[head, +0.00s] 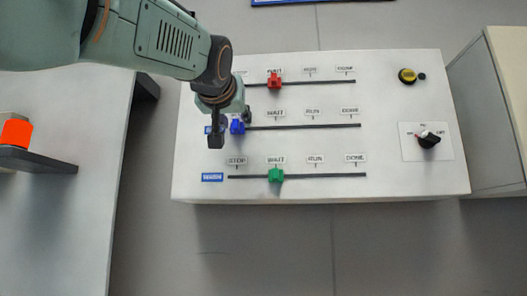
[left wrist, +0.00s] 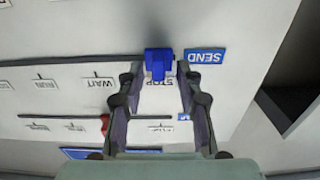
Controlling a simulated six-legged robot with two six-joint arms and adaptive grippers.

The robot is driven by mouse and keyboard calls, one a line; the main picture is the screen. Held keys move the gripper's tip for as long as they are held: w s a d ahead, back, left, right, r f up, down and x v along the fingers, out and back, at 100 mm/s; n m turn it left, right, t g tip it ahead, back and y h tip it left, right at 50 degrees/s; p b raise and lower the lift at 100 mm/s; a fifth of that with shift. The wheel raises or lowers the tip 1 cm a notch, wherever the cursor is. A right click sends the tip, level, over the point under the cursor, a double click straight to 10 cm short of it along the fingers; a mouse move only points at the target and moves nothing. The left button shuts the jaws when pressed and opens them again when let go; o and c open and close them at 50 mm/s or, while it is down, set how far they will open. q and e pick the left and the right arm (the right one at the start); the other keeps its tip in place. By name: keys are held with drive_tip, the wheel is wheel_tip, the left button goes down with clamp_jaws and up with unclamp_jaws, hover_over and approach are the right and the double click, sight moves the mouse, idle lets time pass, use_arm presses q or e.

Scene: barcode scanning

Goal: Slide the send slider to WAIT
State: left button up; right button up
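The send slider is a blue knob (head: 237,127) at the left end of the middle track on the white panel (head: 385,185). In the left wrist view the blue knob (left wrist: 158,62) stands at STOP, beside the blue SEND label (left wrist: 205,56). The WAIT label (left wrist: 97,84) is to its left there; in the head view the middle row's WAIT label (head: 276,113) is right of the knob. My left gripper (head: 229,128) is over the knob. In the left wrist view its open fingers (left wrist: 158,78) are on either side of the knob, with small gaps visible. My right gripper is not in view.
A red knob (head: 274,79) on the upper track and a green knob (head: 276,175) on the lower track both stand at WAIT. A yellow button (head: 407,76) and a black rotary switch (head: 428,140) are on the panel's right. The middle track is clear right of the blue knob.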

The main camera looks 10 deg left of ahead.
use_arm(q)
drive_tip(key=shift+w+a, duration=0.1)
drive_tip(key=shift+c, duration=0.6)
drive_tip(key=shift+d, duration=0.3)
drive_tip(key=c, duration=0.5)
drive_tip(key=shift+a, duration=0.2)
clamp_jaws()
